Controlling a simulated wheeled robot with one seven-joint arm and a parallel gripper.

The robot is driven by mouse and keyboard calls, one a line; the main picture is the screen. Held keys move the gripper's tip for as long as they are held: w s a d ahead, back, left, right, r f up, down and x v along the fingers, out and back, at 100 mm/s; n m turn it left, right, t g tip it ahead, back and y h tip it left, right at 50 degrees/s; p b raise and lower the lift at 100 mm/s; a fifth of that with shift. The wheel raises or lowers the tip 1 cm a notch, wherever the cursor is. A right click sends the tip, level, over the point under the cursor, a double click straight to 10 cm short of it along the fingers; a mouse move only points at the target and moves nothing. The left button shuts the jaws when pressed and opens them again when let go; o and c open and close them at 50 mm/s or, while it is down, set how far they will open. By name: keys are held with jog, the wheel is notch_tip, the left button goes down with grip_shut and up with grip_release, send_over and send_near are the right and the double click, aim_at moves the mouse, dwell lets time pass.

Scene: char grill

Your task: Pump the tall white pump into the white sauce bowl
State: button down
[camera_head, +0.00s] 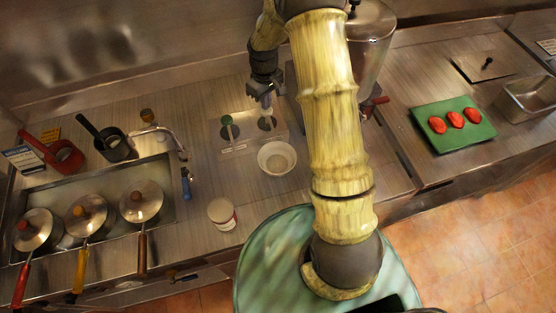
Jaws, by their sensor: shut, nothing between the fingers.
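The white sauce bowl (277,158) stands on the steel counter, just in front of a pump holder (243,146). A pale pump top (266,103) shows at the right hole of this holder, behind the bowl. My gripper (263,86) is right above that pump top, pointing down, with its fingers shut and empty. I cannot tell whether the fingers touch the pump. My gripper hides part of the pump's upper end. A green-topped pump (227,120) stands in the holder's left hole.
A white cup (221,213) stands in front left of the bowl. A sink (100,200) with several lidded pans and a faucet (160,135) lies left. A green board (453,123) with red pieces lies farther right.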

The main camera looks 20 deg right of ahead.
jog(key=shift+s+f+b, duration=0.1)
jog(key=shift+f+b, duration=0.85)
jog(key=shift+f, duration=0.7)
jog(key=shift+r, duration=0.1)
jog(key=shift+r+p, duration=1.4)
jog(key=shift+r, duration=0.55)
notch_tip(320, 180, up, 6)
jog(key=p, duration=0.4)
